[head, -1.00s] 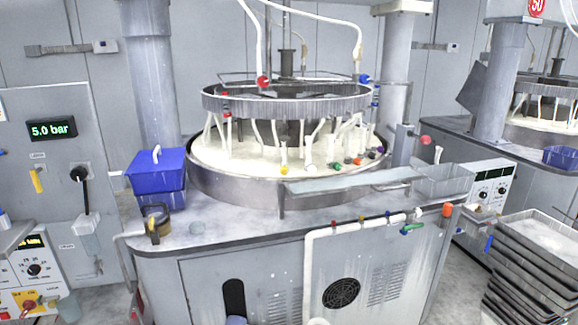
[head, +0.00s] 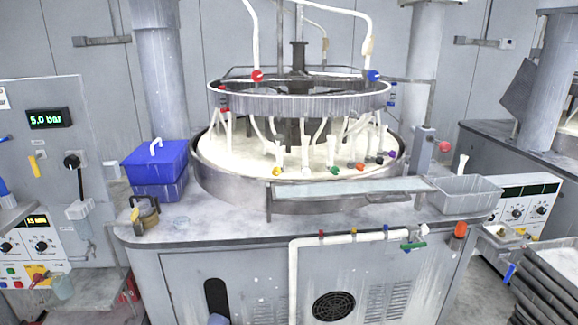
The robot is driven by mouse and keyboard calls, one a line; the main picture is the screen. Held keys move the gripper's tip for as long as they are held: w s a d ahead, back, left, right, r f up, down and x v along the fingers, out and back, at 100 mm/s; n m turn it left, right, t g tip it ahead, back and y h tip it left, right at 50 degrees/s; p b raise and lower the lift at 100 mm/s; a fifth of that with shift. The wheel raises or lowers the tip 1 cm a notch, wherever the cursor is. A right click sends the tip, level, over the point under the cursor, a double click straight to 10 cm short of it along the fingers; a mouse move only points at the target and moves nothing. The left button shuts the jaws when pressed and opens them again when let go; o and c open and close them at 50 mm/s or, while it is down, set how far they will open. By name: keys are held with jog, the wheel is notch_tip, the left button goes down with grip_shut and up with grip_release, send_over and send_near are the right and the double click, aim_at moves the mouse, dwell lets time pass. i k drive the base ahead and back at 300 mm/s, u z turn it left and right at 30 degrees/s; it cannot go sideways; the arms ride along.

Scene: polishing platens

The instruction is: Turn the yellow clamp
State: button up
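A small yellow clamp (head: 277,171) shows at the front left of the round polishing basin (head: 230,187), at the foot of a white tube. Orange, green, purple and dark clamps sit in a row to its right. A yellow lever (head: 34,165) hangs on the left wall panel, and a small yellowish piece shows on the front white pipe (head: 340,239). I cannot tell for sure which yellow part the task names. My gripper is not in view.
A flat ledge (head: 340,189) crosses the basin's front. Stacked trays (head: 550,285) stand at lower right.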

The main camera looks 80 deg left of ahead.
aim_at(276, 171)
jog(key=z, duration=0.05)
jog(key=i, duration=1.45)
jog(key=u, duration=2.4)
jog(key=i, duration=0.75)
jog(key=z, duration=0.1)
